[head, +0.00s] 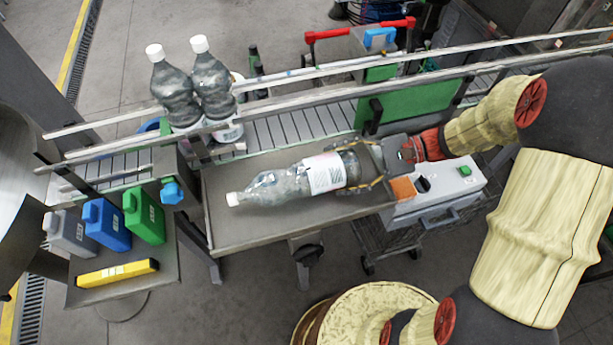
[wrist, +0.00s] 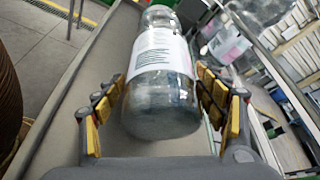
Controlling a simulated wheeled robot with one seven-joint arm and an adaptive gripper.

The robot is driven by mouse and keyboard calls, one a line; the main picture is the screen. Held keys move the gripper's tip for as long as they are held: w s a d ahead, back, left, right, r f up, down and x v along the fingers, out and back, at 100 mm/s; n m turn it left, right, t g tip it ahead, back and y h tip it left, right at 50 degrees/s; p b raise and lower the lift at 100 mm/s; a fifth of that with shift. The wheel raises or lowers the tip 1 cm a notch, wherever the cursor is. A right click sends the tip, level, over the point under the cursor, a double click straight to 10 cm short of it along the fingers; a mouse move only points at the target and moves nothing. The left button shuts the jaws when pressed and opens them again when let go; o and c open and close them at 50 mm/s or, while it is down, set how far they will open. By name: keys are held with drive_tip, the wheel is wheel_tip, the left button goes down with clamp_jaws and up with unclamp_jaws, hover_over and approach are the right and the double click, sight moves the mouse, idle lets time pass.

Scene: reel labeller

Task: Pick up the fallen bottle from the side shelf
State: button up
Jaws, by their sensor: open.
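The fallen bottle (head: 290,182) is clear with a white cap and a white label. It lies on its side on the grey side shelf (head: 250,232), cap to the left and base toward my gripper. My gripper (head: 362,166) is open at the base end, with its fingers on either side of the bottle. In the wrist view the bottle (wrist: 162,85) lies lengthwise between the yellow-padded fingers of my gripper (wrist: 165,105). Gaps show between the pads and the bottle there, wider on the left. The shelf also shows in the wrist view (wrist: 70,125).
A small table at left holds grey, blue and green (head: 143,215) jugs and a yellow level (head: 117,273). A grey box (head: 440,193) sits right of the shelf.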

drive_tip(key=shift+x, duration=1.9)
drive_tip(key=shift+c, duration=1)
drive_tip(key=c, duration=1.5)
drive_tip(key=shift+r, duration=0.15)
